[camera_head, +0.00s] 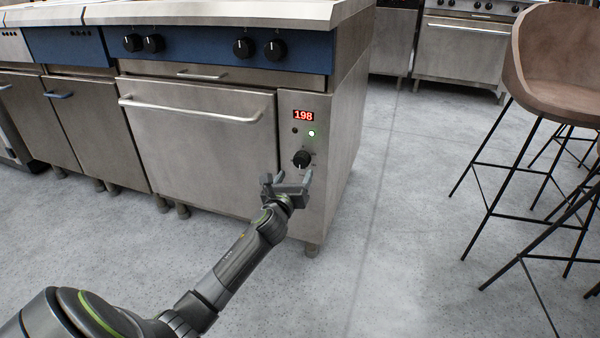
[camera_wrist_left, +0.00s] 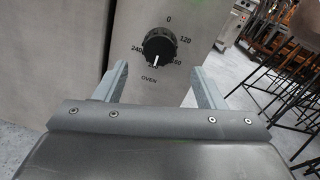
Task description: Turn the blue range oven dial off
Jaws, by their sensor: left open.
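The blue range (camera_head: 215,42) stands at the left in the head view, with a steel oven door. Its black oven dial (camera_head: 302,158) is on the right-hand panel, under a red display reading 198 and a lit green light. My right gripper is not in view.
Several black knobs (camera_head: 244,47) line the range's blue upper strip. A long bar handle (camera_head: 190,109) sticks out from the oven door. A brown stool (camera_head: 556,60) with thin black legs stands at the right. The floor (camera_head: 405,210) between is clear.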

